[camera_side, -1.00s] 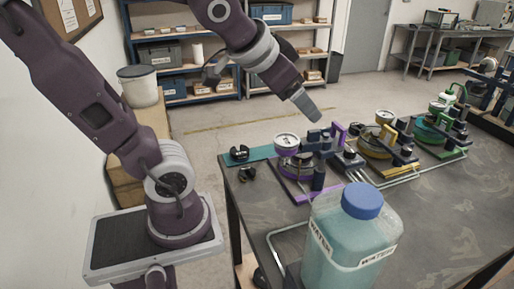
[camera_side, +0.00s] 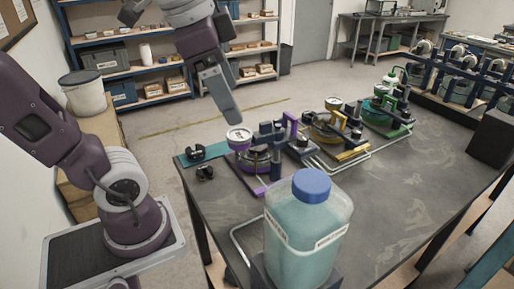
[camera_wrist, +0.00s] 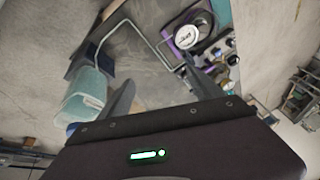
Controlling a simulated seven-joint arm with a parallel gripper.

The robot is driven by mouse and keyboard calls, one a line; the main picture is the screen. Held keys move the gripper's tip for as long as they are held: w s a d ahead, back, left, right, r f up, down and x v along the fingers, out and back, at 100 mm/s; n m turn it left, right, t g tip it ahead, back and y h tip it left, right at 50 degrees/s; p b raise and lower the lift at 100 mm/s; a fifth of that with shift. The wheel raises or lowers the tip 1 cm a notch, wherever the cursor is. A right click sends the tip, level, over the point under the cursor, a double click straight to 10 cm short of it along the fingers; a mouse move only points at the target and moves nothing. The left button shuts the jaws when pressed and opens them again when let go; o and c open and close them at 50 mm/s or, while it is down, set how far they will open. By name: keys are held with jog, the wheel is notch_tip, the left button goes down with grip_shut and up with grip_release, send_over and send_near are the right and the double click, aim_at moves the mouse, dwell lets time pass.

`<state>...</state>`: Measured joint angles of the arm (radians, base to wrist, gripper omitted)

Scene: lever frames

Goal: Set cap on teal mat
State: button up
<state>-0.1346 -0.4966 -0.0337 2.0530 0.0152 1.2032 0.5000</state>
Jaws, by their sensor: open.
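A blue cap (camera_side: 311,184) sits on a water bottle (camera_side: 305,232) at the front of the table. A teal mat (camera_side: 221,150) lies at the table's far left corner, with a black clip-like part (camera_side: 195,152) on it. My gripper (camera_side: 236,120) hangs above the purple lever frame near the mat, apart from the cap. In the wrist view my gripper (camera_wrist: 158,76) is open, with nothing between its fingers. That view shows the bottle (camera_wrist: 84,96) at left; the mat (camera_wrist: 222,12) shows at the top right, partly cut off.
A purple lever frame (camera_side: 255,158) with a round white-faced gauge (camera_side: 239,135) stands beside the mat. Yellow (camera_side: 325,127) and green (camera_side: 381,109) frames stand farther right. Another black part (camera_side: 205,173) lies before the mat. The table's right front is clear.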

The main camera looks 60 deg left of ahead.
jog(key=w+a+r+m+g, duration=0.1)
jog(key=w+a+m+g, duration=0.1)
jog(key=w+a+m, duration=0.4)
jog(key=m+g, duration=0.2)
jog(key=m, duration=0.8)
send_over(258, 148)
jog(key=w+a, duration=0.1)
jog(key=a, duration=0.1)
notch_tip(258, 148, down, 4)
jog(key=shift+m+h, duration=0.3)
jog(key=shift+h, duration=0.1)
notch_tip(258, 148, down, 22)
jog(key=shift+s+d+f, duration=0.1)
jog(key=shift+f, duration=0.05)
grip_shut()
